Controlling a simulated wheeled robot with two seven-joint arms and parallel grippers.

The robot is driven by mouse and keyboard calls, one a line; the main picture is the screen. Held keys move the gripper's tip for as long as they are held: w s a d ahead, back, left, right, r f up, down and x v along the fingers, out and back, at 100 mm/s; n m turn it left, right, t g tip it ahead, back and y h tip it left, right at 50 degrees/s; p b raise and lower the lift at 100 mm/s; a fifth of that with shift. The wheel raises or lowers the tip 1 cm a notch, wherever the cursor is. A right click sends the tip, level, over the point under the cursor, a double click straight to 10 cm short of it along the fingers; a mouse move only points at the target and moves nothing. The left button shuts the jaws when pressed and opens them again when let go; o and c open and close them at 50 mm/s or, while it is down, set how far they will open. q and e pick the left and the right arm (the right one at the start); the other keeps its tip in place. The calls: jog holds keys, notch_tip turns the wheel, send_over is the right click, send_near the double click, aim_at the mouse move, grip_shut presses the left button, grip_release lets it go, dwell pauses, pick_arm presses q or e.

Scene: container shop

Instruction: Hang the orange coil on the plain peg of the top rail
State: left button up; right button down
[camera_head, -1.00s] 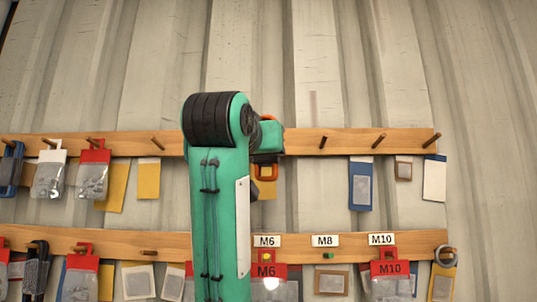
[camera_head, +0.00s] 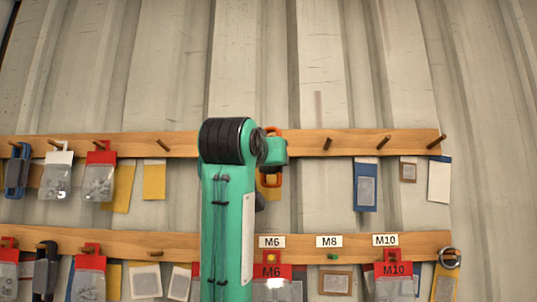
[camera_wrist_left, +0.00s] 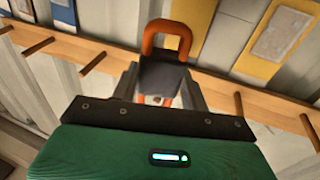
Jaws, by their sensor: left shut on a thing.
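My left gripper (camera_head: 274,151) is in front of the wooden top rail (camera_head: 300,144), near its middle. It is shut on the orange coil (camera_head: 271,181). Orange loops show above and below the gripper in the head view. In the left wrist view, the coil (camera_wrist_left: 168,32) has a dark middle band between the fingers of the left gripper (camera_wrist_left: 162,80). A bare peg (camera_head: 328,143) stands right of the gripper on the top rail. Whether the coil touches a peg cannot be told; the gripper and arm hide the rail there. My right gripper is out of view.
A lower rail (camera_head: 150,242) carries several bags and labels M6, M8 and M10. Coloured cards are on the corrugated wall. The wall above the top rail is clear.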

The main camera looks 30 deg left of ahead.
pick_arm(q)
jog(key=shift+w+a, duration=0.3)
jog(key=shift+w, duration=0.2)
jog(key=shift+a+p+x, duration=0.2)
jog(key=shift+p+x, duration=0.35)
jog(key=shift+x, duration=0.4)
jog(key=shift+w+a+f, duration=0.3)
jog(key=shift+w+f, duration=0.05)
jog(key=shift+w, duration=0.2)
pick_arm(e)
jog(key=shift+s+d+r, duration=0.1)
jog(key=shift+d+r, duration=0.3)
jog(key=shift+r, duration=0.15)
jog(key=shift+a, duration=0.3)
pick_arm(q)
jog(key=o, duration=1.1)
jog(key=shift+o, duration=0.2)
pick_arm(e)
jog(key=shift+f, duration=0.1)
